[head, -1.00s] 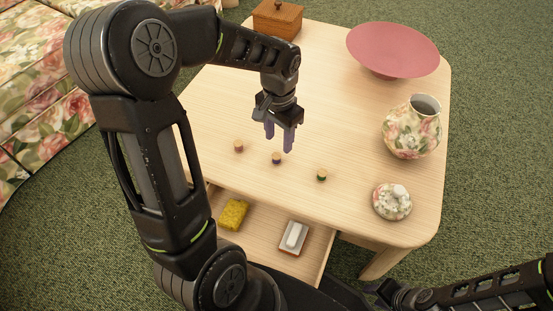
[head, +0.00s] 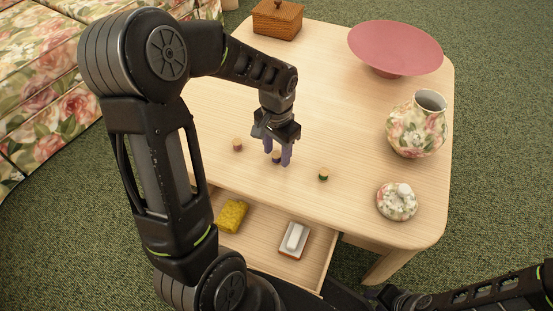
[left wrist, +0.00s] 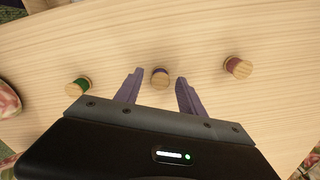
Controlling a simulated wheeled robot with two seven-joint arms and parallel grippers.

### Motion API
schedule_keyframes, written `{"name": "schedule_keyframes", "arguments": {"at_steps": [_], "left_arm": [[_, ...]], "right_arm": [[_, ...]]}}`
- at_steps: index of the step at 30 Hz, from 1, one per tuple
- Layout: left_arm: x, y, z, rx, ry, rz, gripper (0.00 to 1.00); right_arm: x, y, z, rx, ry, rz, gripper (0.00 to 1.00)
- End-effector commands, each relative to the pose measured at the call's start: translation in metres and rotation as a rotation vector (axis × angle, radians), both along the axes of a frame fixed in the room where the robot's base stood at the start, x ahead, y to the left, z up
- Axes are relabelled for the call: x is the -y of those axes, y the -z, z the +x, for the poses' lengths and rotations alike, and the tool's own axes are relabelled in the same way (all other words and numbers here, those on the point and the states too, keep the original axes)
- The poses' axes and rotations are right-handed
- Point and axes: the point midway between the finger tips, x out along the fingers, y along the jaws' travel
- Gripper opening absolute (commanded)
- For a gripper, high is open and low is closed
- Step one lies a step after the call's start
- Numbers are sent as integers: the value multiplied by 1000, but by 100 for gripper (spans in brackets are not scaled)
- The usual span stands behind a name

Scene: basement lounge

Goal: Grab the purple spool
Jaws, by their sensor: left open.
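Three small wooden-ended spools stand in a row on the table. The middle one, with dark purple thread, is the purple spool (head: 276,158); it also shows in the left wrist view (left wrist: 160,77). My left gripper (head: 277,160) is open, pointing down, with its fingers about the middle spool. In the left wrist view, the spool lies between the two fingertips (left wrist: 158,80), with a gap on each side. A plum-reddish spool (head: 237,145) and a green spool (head: 323,175) stand on either side, clear of the fingers. My right gripper is out of view.
The table (head: 340,110) carries a floral vase (head: 415,125), its lid (head: 397,202), a pink bowl (head: 395,45) and a wooden box (head: 277,20). An open drawer (head: 265,235) in front holds a yellow sponge (head: 232,215) and a white-topped block (head: 294,238). The table middle is clear.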

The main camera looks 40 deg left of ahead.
Motion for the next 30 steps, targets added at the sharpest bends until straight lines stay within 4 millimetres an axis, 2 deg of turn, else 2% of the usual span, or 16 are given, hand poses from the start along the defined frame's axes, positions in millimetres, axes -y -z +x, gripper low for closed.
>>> {"name": "schedule_keyframes", "arguments": {"at_steps": [14, 30], "left_arm": [[0, -1, 0, 1, 0, 0, 47], [0, -1, 0, 0, 0, 0, 4]], "right_arm": [[0, -1, 0, 0, 0, 0, 36], [0, -1, 0, 0, 0, 0, 36]]}}
